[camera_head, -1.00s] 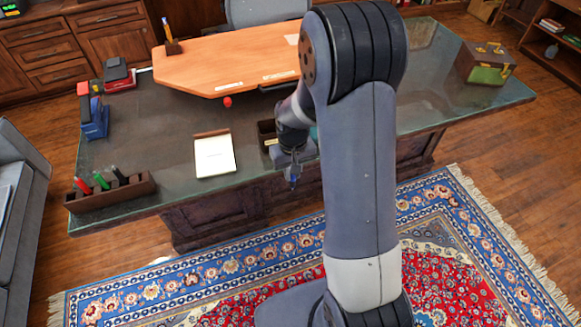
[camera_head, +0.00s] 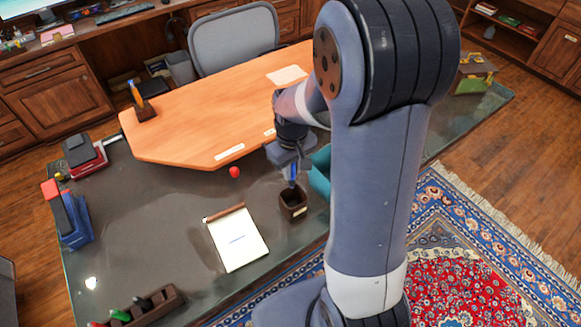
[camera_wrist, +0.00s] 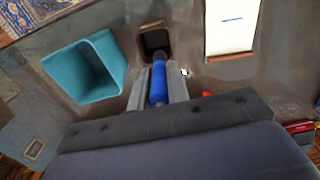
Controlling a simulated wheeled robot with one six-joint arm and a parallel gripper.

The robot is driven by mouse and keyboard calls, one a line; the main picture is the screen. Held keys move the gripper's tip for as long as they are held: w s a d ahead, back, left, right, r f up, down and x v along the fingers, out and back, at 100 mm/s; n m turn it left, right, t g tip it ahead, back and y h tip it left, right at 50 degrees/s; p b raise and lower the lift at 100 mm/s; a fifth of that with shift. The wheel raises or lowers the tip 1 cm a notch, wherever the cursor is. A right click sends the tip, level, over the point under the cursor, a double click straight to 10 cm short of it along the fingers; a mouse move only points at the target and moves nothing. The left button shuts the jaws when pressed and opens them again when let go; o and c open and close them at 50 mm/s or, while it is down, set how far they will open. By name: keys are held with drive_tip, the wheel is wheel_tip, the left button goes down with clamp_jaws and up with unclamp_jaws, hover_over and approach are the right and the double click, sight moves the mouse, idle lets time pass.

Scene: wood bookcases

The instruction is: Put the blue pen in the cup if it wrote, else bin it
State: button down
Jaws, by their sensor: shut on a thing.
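My gripper (camera_head: 291,160) is shut on the blue pen (camera_head: 293,174), which points down over the dark brown cup (camera_head: 293,207). In the wrist view the pen (camera_wrist: 157,92) sits between both fingers, and its far end overlaps the near side of the cup's opening (camera_wrist: 154,40). I cannot tell whether the tip is inside the cup. The cup stands on the glass-topped desk and looks empty. The teal bin (camera_head: 319,176) is right of the cup, partly hidden by my arm. The white notepad (camera_head: 238,240) lies left of the cup; a blue stroke shows on it in the wrist view (camera_wrist: 232,19).
A red ball-like object (camera_head: 234,172) lies behind the notepad. A pen rack (camera_head: 150,305) with several markers is at the front left. A blue holder (camera_head: 68,222) stands at the left edge. An orange wood desktop (camera_head: 200,125) lies behind. The glass left of the notepad is clear.

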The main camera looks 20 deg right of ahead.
drive_tip(key=shift+f+b, duration=3.95)
drive_tip(key=shift+f, duration=1)
drive_tip(key=c, duration=1.3)
unclamp_jaws()
drive_tip(key=shift+r, duration=0.15)
wheel_tip(320, 180, up, 11)
drive_tip(key=shift+f, duration=0.2)
drive_tip(key=shift+f, duration=0.1)
